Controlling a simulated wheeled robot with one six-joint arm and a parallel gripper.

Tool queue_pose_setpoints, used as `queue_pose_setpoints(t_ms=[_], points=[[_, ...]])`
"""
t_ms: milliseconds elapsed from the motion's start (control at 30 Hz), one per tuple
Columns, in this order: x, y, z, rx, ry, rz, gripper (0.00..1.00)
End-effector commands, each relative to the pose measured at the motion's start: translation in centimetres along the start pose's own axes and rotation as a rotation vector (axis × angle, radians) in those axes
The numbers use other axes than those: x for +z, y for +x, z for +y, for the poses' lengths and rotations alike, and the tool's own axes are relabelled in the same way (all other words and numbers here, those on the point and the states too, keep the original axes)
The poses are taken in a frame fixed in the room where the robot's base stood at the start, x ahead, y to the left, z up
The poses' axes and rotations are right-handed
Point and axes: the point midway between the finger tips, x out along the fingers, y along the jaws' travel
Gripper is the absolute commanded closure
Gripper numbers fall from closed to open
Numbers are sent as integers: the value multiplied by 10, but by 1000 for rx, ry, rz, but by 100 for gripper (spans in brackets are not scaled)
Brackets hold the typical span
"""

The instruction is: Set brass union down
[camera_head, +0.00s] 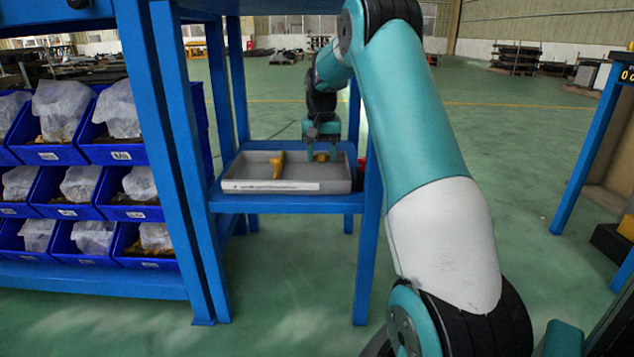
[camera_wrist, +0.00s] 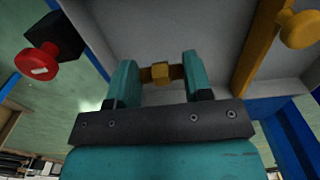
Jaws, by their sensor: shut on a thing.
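The brass union (camera_wrist: 160,72) is a small golden fitting between the two teal fingers of my gripper (camera_wrist: 158,80) in the wrist view. My gripper is shut on it. In the head view my gripper (camera_head: 322,150) points down into the right part of a grey tray (camera_head: 270,187), and the brass union (camera_head: 321,157) shows as a small yellow spot between its fingers. The tray stands on a blue shelf. I cannot tell whether the union touches the tray's floor.
A yellow piece (camera_head: 277,165) stands in the tray left of my gripper; it also shows at right in the wrist view (camera_wrist: 262,45). A red button on a black box (camera_wrist: 38,64) is beside the tray. Blue bins (camera_head: 125,152) fill the left rack. Blue posts (camera_head: 172,120) flank the shelf.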

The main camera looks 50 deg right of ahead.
Motion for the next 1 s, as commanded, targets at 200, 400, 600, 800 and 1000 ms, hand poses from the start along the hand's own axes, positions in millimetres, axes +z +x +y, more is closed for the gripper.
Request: queue_pose_setpoints(t_ms=[200, 400, 600, 800, 1000], points=[[0, 30, 0, 0, 0, 1, 78], [0, 48, 0, 0, 1, 2, 78], [0, 45, 0, 0, 1, 2, 78], [0, 48, 0, 0, 1, 1, 36], [0, 48, 0, 0, 1, 2, 29]])
